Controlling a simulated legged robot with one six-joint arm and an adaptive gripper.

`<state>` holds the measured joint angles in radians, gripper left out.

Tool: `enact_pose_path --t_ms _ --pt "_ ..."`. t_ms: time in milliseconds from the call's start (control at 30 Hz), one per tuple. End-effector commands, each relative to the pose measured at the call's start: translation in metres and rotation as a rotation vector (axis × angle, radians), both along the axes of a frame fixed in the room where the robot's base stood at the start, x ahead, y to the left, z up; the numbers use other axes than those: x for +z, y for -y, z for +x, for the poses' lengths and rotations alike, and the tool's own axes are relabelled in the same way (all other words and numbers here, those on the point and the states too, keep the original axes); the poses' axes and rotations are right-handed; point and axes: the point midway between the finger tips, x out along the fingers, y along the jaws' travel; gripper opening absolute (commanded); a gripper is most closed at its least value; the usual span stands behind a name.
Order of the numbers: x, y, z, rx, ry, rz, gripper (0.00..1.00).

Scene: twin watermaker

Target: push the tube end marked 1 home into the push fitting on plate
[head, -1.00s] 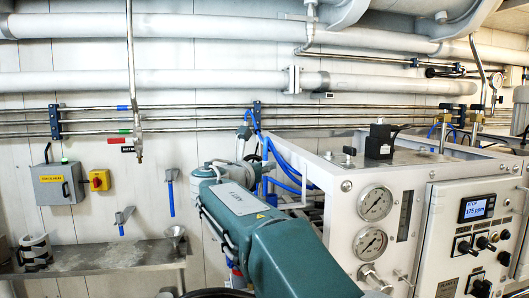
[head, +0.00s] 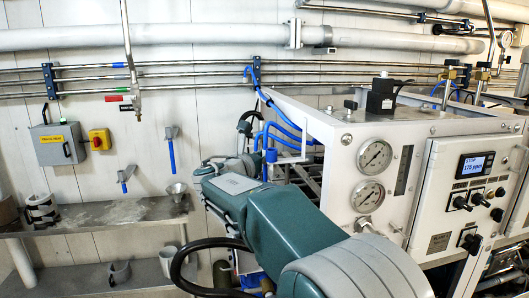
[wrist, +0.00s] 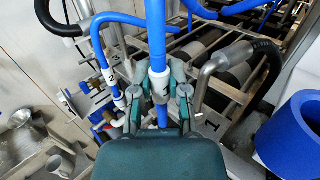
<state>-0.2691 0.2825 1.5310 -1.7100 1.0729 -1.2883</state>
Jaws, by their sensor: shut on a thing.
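In the wrist view my gripper (wrist: 163,94) is shut on a blue tube (wrist: 156,35) at its white sleeve marked 1 (wrist: 159,84). The tube comes down from the top of the picture, and a short blue length (wrist: 162,116) shows below the sleeve between the fingers. Its lower end is hidden by my gripper body, so I cannot tell whether it touches a fitting. Left of my gripper, a second blue tube with a white label marked 2 (wrist: 108,75) runs down to a white collar (wrist: 119,101). In the head view the fingers and tube end cannot be made out.
A metal rack with dark cylinders (wrist: 208,65) lies behind the fingers. A bent grey pipe (wrist: 204,80) stands close right of them, and a large blue cylinder (wrist: 290,130) is at the far right. The white machine cabinet (head: 345,190) stands beside my arm, with a steel shelf (head: 95,215) to the left.

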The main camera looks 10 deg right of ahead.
Motion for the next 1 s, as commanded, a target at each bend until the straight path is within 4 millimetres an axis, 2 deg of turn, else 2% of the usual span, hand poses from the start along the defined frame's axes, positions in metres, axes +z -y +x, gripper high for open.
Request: enact_pose_path --t_ms 67,100,133,433,800,1000 --pt "0.000 0.000 0.000 0.000 0.000 0.000 0.00" --pt "0.000 0.000 0.000 0.000 0.000 0.000 0.03" --pt "0.000 0.000 0.000 0.000 0.000 0.000 0.00" --pt "-0.003 0.000 0.000 0.000 -0.001 -0.001 0.00" --pt "-0.028 -0.001 0.000 0.001 -0.003 -0.003 0.00" --pt "-0.034 -0.001 0.000 0.002 -0.001 -0.003 0.00"
